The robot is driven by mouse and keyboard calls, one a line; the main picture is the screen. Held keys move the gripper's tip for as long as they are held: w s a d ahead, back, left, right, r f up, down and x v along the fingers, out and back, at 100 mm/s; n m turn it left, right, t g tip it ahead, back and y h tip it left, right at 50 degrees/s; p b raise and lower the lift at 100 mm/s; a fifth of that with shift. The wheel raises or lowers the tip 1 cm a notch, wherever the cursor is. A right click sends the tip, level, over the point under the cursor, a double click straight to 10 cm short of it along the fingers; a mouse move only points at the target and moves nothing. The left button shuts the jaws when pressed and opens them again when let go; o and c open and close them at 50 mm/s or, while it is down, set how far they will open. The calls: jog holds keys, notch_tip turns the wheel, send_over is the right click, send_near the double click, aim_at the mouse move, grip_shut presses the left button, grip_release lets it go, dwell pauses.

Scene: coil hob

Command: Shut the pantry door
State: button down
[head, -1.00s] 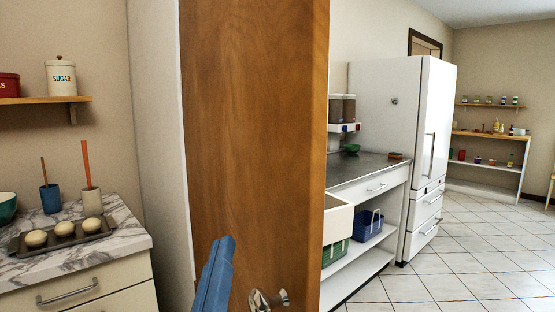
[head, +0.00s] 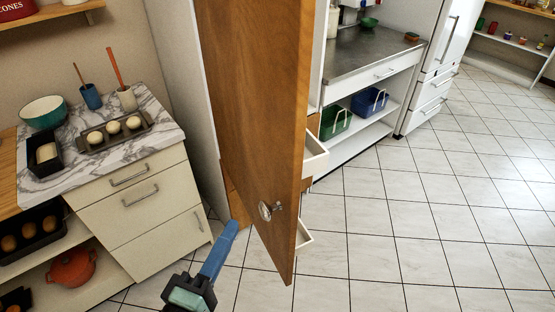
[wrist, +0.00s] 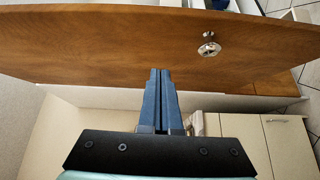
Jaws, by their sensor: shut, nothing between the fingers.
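The pantry door (head: 250,120) is a tall brown wooden panel, standing open and edge-on to the floor in the middle of the head view. Its round metal knob (head: 267,210) is low on the face toward me, with a second knob part on the far side of the edge. My gripper (head: 232,226) is shut and empty, just left of the knob and in front of the door's face. In the wrist view the shut blue fingers (wrist: 160,72) point at the door (wrist: 110,45), with the knob (wrist: 209,48) to their right. I cannot tell whether the fingertips touch the wood.
A marble-topped cabinet (head: 155,205) with a bun tray (head: 115,132) stands to the left. White drawers (head: 313,156) show open behind the door. A steel-topped counter (head: 365,50) and fridge (head: 437,70) are beyond. Tiled floor (head: 400,220) is clear on the right.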

jog(key=p, duration=0.4)
send_near(278, 170)
jog(key=w+a, duration=0.1)
jog(key=w, duration=0.3)
jog(key=shift+w+d+r+p, duration=0.1)
jog(key=shift+w+d+p, duration=0.2)
jog(key=shift+d, duration=0.2)
jog(key=shift+w+d+r+p, duration=0.15)
jog(key=shift+d+p, duration=0.2)
jog(key=shift+d, duration=0.2)
jog(key=shift+w+d+f, duration=0.2)
jog(key=shift+d, duration=0.3)
